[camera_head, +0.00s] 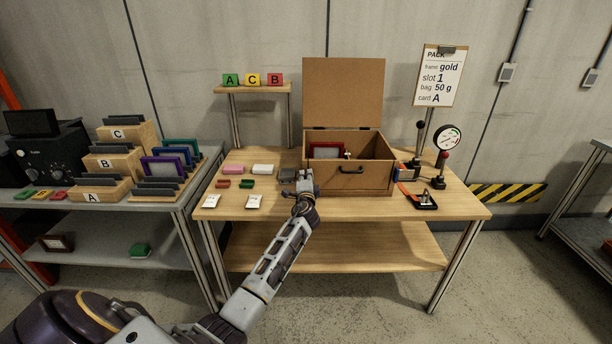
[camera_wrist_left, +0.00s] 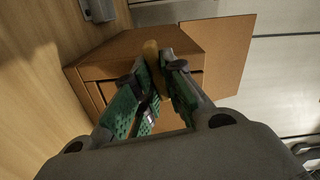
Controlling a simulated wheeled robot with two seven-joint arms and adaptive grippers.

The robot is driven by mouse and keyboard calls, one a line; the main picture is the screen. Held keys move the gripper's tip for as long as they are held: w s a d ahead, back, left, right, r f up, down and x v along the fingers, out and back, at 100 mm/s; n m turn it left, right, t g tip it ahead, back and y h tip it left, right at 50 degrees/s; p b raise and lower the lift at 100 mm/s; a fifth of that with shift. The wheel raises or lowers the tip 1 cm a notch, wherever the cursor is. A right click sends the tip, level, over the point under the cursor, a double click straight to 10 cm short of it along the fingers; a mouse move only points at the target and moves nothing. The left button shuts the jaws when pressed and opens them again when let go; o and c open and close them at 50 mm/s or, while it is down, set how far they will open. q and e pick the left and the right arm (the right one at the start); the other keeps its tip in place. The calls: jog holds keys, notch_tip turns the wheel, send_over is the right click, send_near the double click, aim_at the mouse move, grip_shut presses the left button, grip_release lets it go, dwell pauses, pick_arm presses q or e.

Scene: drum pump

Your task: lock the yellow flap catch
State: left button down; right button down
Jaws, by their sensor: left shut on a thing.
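My left gripper (camera_head: 303,190) is at the front left corner of the open wooden box (camera_head: 376,180). In the left wrist view its green-padded fingers (camera_wrist_left: 160,68) are shut on a small dull-yellow piece, which I take to be the yellow flap catch (camera_wrist_left: 151,50). The piece lies against the box (camera_wrist_left: 115,48), seen there turned on its side. The catch cannot be made out in the head view, where the gripper covers that corner. The box lid (camera_head: 344,92) stands upright and open. My right gripper is not in view.
A red frame (camera_head: 326,150) stands in the box, with a dark handle (camera_head: 351,170) on its front. Pink and white blocks and two white bags lie left of the gripper.

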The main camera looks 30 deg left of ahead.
pick_arm(q)
jog(key=shift+f+m+p, duration=0.1)
jog(key=shift+m+p, duration=0.3)
jog(key=shift+m, duration=0.7)
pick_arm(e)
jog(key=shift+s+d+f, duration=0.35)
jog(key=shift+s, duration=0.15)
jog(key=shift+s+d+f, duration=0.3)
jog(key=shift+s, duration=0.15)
pick_arm(q)
jog(key=c, duration=1.5)
grip_release()
jog(key=shift+d, duration=0.1)
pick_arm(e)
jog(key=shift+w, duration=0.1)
pick_arm(q)
jog(key=shift+s, duration=0.15)
jog(key=v, duration=1.1)
jog(key=shift+s+d, duration=0.15)
jog(key=shift+s, duration=0.15)
